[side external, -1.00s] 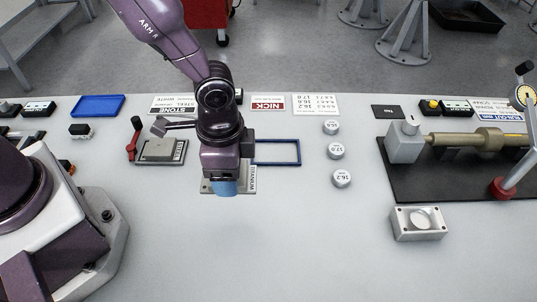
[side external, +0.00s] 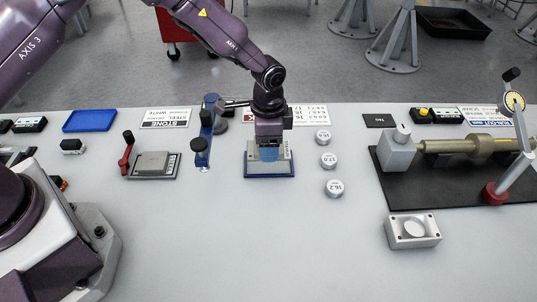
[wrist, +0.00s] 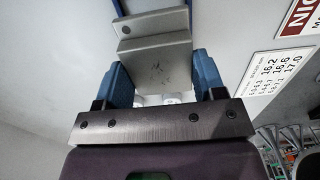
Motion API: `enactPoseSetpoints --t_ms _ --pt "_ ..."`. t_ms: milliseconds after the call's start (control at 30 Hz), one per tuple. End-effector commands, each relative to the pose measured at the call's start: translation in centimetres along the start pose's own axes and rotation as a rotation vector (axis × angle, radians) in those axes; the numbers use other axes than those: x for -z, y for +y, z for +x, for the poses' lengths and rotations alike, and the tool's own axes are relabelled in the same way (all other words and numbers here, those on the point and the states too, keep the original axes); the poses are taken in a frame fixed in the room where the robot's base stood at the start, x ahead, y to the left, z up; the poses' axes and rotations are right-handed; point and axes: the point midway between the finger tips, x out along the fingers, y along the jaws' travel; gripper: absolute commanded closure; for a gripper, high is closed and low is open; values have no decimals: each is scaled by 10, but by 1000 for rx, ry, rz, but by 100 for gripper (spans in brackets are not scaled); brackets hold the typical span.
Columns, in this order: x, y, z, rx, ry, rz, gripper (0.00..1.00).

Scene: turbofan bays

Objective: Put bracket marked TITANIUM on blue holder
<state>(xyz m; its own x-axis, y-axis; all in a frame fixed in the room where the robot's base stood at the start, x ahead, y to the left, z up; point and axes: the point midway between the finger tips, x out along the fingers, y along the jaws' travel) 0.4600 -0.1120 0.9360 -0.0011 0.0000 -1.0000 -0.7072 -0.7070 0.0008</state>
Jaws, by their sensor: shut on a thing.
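The titanium bracket (side external: 256,169) is a flat grey plate with a raised block and a pale label strip along its right edge, too small to read clearly now. My gripper (side external: 268,154) has blue fingertips and is shut on the bracket from above. The blue holder (side external: 270,177) is a thin rectangular frame directly under the bracket; its front and side edges show around the plate. I cannot tell if the bracket rests on it or is just above. In the wrist view the bracket's grey block (wrist: 156,60) sits between both fingertips, with a blue strip of the holder (wrist: 118,8) beyond.
Several round weights (side external: 329,161) lie close on the right. A dark mat (side external: 450,185) carries a gauge fixture. The front table is clear.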

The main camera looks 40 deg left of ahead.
Motion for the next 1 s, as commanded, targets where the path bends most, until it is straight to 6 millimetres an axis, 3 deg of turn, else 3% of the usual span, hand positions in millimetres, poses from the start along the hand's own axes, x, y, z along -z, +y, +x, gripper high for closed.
enactPoseSetpoints --t_ms 367,767,800,867,1000 --pt "1 0 40 2 1 1 76" --pt "1 0 44 2 3 0 76" --pt "0 0 45 1 1 0 27" --pt "0 0 45 1 1 0 14" --pt "0 0 44 1 1 0 11"
